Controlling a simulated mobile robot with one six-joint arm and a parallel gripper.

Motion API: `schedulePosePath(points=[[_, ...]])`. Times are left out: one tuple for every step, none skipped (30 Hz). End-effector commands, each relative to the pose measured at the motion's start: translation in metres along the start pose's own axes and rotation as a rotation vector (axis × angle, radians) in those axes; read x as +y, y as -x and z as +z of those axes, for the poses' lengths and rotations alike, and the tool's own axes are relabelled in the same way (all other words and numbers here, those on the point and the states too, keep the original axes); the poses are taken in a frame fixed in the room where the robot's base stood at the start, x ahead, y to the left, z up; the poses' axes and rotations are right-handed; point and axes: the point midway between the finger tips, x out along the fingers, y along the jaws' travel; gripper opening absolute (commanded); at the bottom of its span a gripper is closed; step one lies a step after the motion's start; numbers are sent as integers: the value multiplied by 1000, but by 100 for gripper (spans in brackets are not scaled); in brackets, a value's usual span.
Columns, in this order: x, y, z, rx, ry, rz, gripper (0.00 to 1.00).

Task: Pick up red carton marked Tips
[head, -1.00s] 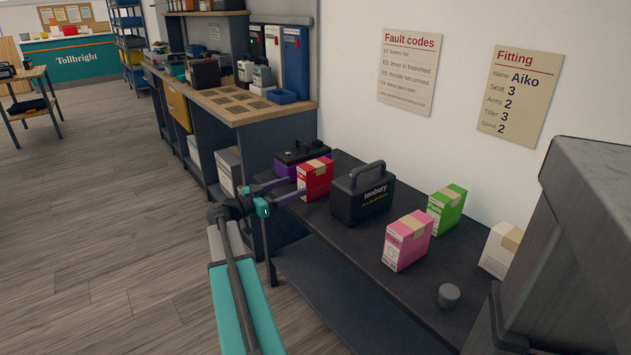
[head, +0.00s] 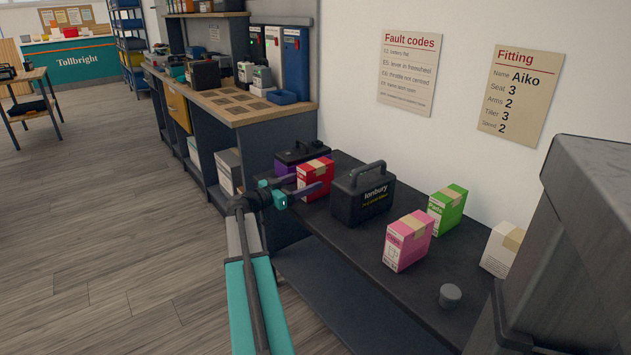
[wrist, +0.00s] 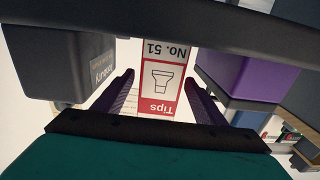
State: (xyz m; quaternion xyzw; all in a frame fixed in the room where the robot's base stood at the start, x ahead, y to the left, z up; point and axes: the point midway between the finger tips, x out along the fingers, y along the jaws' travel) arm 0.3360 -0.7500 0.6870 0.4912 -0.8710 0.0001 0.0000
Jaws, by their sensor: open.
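The red carton (head: 315,179) stands upright on the dark bench, between a purple-and-black case and a black Ionbury case. In the wrist view its label reads "Tips" and "No. 51", upside down, on the carton (wrist: 162,82). My gripper (head: 302,188) is open at the carton, with its purple fingers reaching on either side of it. In the wrist view the fingers of my gripper (wrist: 158,100) flank the lower part of the carton's label face. I cannot tell whether either finger touches it.
The black Ionbury case (head: 362,194) is close on the right and the purple-and-black case (head: 300,158) close behind left. A pink carton (head: 408,240), a green carton (head: 447,209), a white carton (head: 498,250) and a grey knob (head: 450,296) stand further right on the bench (head: 345,245).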

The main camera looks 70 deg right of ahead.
Motion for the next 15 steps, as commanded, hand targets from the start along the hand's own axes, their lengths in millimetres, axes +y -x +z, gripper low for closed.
schedulePosePath(points=[[0,-6,0,0,-1,1,65],[0,-9,-1,0,0,1,65],[0,-14,-1,0,0,0,65],[0,-18,-2,0,0,1,65],[0,-21,-3,0,0,2,65],[0,-26,-4,0,0,2,65],[0,-30,-4,-1,0,2,65],[0,-33,-4,-1,0,1,65],[0,-36,-4,-2,-1,0,65],[0,-39,-4,-2,-1,0,65],[0,-41,-4,-2,-1,1,65],[0,-42,-5,-2,-1,1,65],[0,-43,-5,-2,-1,1,65],[1,-44,-5,-2,-1,1,65],[1,-44,-5,-2,-1,1,65]])
